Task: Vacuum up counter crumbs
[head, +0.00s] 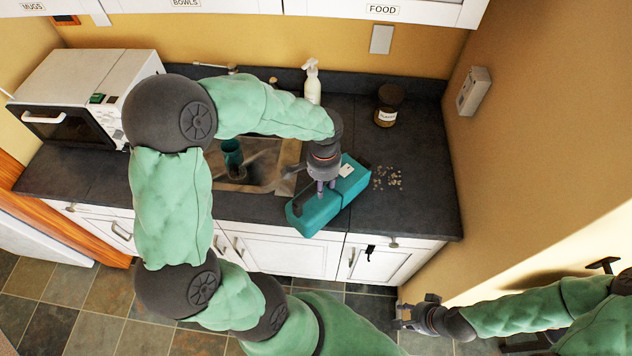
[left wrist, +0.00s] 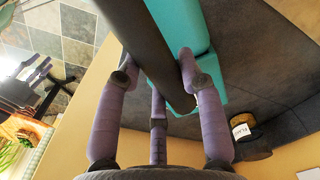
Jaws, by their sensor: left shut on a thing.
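A teal handheld vacuum (head: 318,212) with a dark handle is held at the counter's front edge, slanting from front left to back right. My left gripper (head: 327,187) is shut on its handle; the wrist view shows the fingers (left wrist: 160,88) around the dark handle (left wrist: 150,50) with the teal body (left wrist: 210,88) beyond. My right gripper (head: 403,313) is empty and open, low at the right, away from the counter.
A sink (head: 262,160) with a teal cup (head: 232,155) is left of the vacuum. A white spray bottle (head: 312,83) and a labelled brown jar (head: 387,105) stand behind. A microwave (head: 85,95) is far left. The yellow wall (head: 520,170) bounds the counter's right side.

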